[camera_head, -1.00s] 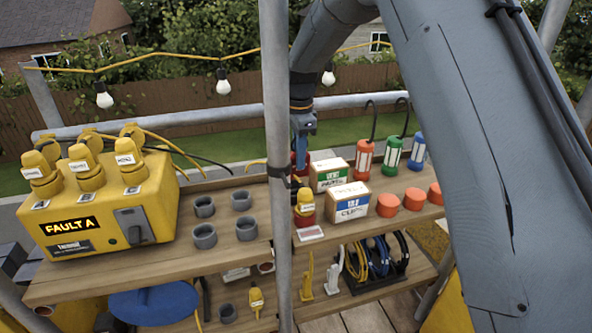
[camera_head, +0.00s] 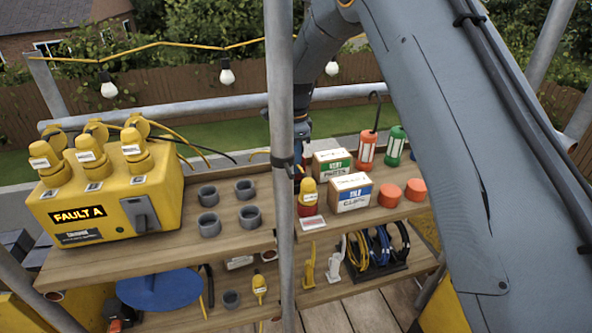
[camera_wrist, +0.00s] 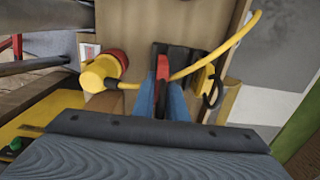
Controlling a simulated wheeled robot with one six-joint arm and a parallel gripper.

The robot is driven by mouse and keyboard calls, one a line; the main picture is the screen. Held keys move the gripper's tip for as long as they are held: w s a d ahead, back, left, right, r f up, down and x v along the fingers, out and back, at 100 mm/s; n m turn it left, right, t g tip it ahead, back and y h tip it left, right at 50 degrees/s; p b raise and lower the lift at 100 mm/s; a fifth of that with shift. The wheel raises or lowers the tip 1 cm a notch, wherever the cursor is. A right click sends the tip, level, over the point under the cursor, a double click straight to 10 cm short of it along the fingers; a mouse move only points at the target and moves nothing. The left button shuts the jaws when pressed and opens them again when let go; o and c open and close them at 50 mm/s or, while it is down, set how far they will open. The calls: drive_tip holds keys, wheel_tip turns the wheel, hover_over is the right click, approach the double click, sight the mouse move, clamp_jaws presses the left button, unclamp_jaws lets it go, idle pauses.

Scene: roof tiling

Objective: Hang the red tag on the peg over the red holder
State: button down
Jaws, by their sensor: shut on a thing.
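In the wrist view the two blue fingers of my gripper (camera_wrist: 166,98) are closed on a thin red piece (camera_wrist: 163,68), seen nearly edge-on, which I take as the red tag. The red holder (camera_wrist: 121,58) is to its left, with a yellow plug (camera_wrist: 101,73) in it. In the head view the red holder (camera_head: 307,209) stands at the shelf edge beside the grey pole, its yellow plug (camera_head: 308,190) on top. My gripper is mostly hidden behind that pole there. I cannot make out the peg clearly.
The grey pole (camera_head: 280,120) stands in front of the shelf. Boxes (camera_head: 350,193), orange caps (camera_head: 389,195) and lamps (camera_head: 367,150) are to the right of the holder. Grey cups (camera_head: 209,224) are to the left. A yellow cable (camera_wrist: 230,43) crosses near my fingers in the wrist view.

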sight(295, 179)
drive_tip(key=shift+f+p, duration=0.65)
drive_tip(key=shift+f, duration=1.35)
drive_tip(key=shift+f, duration=0.2)
drive_tip(key=c, duration=1.8)
unclamp_jaws()
drive_tip(key=shift+o, duration=0.2)
